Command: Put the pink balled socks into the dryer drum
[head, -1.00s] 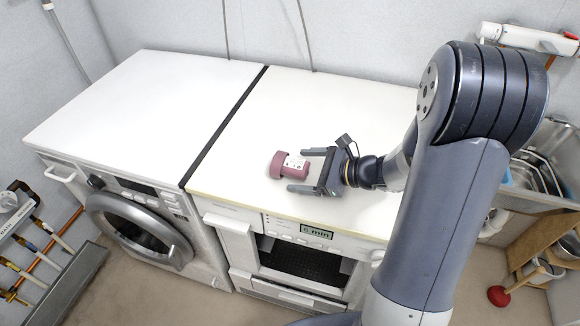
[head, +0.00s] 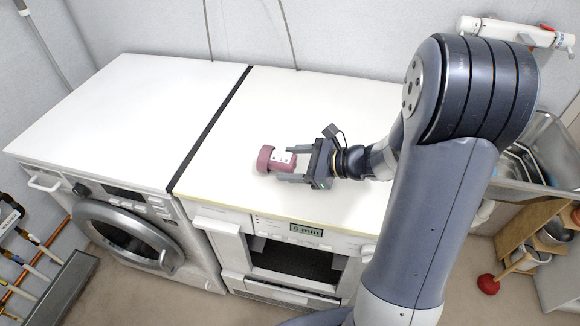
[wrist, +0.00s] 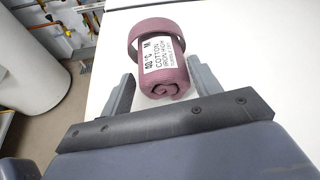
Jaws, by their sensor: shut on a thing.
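The pink balled socks (head: 272,159) are a dusky pink roll with a white care label. They lie near the front of the white top of the right-hand machine (head: 340,110). In the wrist view the socks (wrist: 170,85) show a loop at the far end and a spiral at the near end. My gripper (head: 286,166) is shut on the socks, one finger on each side. The right-hand machine has a lit display and a dark, squarish front opening (head: 290,262), seen from above; its inside is mostly hidden. The left-hand machine has a round door (head: 125,238).
The white tops are clear except for the socks. A dark seam (head: 212,128) divides the machines. A metal sink (head: 535,150) and a red plunger (head: 488,284) are at the right. Pipes and valves (head: 20,245) are at the left.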

